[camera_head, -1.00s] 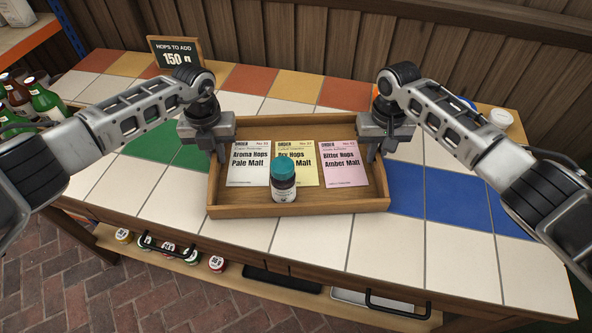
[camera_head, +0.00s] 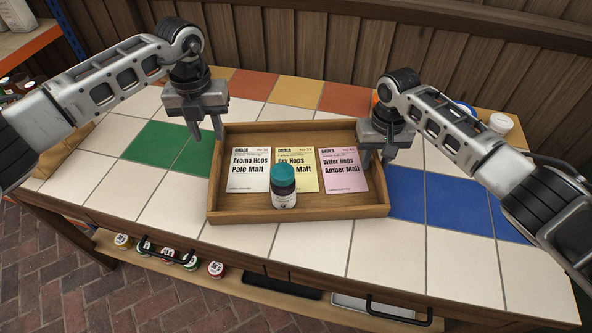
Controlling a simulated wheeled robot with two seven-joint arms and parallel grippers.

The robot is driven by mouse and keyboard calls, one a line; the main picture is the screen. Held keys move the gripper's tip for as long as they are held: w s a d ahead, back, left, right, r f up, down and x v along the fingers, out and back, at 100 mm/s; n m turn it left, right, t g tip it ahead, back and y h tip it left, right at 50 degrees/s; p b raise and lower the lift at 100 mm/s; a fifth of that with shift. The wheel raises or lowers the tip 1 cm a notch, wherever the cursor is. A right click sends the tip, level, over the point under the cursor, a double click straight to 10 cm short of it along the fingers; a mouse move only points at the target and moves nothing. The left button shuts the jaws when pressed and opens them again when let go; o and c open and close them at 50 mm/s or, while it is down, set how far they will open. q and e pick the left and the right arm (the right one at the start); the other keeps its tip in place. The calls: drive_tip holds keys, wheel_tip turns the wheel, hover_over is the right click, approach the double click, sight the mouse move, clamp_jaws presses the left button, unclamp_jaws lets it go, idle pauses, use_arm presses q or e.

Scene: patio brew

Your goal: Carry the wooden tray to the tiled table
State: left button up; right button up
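The wooden tray (camera_head: 300,212) sits flat on the tiled table (camera_head: 320,240). In it lie a white card (camera_head: 249,172), a yellow card (camera_head: 298,178) and a pink card (camera_head: 343,172). My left gripper (camera_head: 207,132) is open and empty, above and just outside the tray's back left corner. My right gripper (camera_head: 377,157) is at the tray's right wall with its fingers apart. Whether its fingers touch the wall is hard to tell.
White tiles are clear in front of the tray, and blue tiles (camera_head: 407,193) are clear to its right. A white-lidded jar (camera_head: 500,123) stands at the back right. A wooden wall runs behind the table. Several small jars (camera_head: 190,262) stand on a shelf below.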

drive_tip(key=shift+r, duration=0.5)
use_arm(q)
wheel_tip(320, 180, up, 3)
drive_tip(key=shift+f, duration=0.15)
use_arm(e)
wheel_tip(320, 180, up, 11)
